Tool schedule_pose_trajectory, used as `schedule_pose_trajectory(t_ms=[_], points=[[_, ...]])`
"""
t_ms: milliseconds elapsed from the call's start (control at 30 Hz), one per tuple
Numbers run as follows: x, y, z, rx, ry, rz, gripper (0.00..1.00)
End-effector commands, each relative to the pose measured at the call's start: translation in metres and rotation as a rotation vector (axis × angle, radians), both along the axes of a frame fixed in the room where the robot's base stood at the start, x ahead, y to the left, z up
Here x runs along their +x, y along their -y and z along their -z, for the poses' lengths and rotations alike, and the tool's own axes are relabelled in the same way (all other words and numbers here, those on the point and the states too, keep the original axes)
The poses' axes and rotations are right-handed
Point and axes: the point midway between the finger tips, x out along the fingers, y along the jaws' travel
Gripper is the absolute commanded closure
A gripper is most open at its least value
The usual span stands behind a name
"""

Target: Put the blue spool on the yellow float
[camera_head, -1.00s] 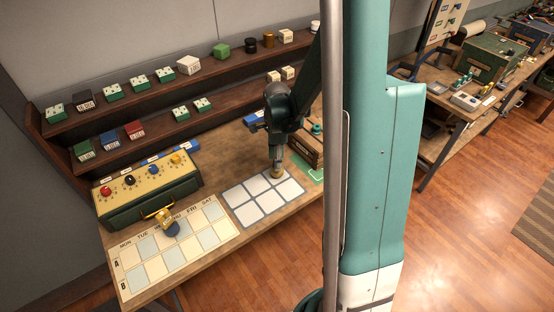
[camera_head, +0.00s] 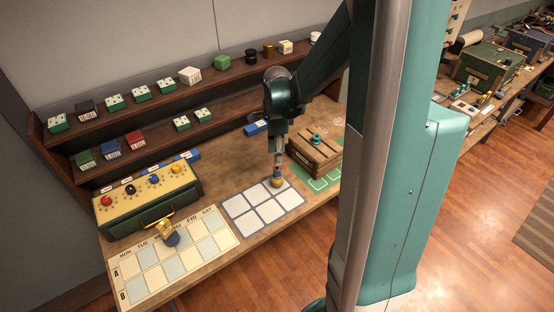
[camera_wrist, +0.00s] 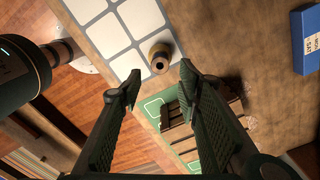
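My gripper (camera_head: 278,165) points down over the white grid mat (camera_head: 253,215). In the wrist view my gripper (camera_wrist: 157,78) is open, its two fingers spread apart with nothing between the tips. A small round yellowish piece with a dark top (camera_wrist: 160,60) stands at the mat's edge, beyond the fingertips and roughly in line with the gap. The same piece (camera_head: 277,182) shows below the gripper in the head view. A yellow piece (camera_head: 163,225) and a dark blue round piece (camera_head: 172,239) sit together on the calendar board; how they touch is unclear.
A wooden crate (camera_head: 318,157) with a green piece on top stands right of the gripper. A yellow-topped knob box (camera_head: 147,190) stands at the left. Shelves with blocks (camera_head: 150,132) run behind. A blue labelled box (camera_wrist: 305,40) lies on the bench. Bare wood lies behind the mat.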

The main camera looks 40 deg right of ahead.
Motion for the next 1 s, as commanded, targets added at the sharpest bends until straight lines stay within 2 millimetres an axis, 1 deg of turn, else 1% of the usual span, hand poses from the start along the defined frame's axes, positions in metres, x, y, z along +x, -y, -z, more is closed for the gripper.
schedule_pose_trajectory(t_ms=[100, 333, 500, 1000], points=[[0.000, 0.000, -0.014, 0.000, 0.000, 0.000, 0.66], [0.000, 0.000, -0.030, 0.000, 0.000, 0.000, 0.66], [0.000, 0.000, -0.034, 0.000, 0.000, 0.000, 0.66], [0.000, 0.000, -0.033, 0.000, 0.000, 0.000, 0.66]])
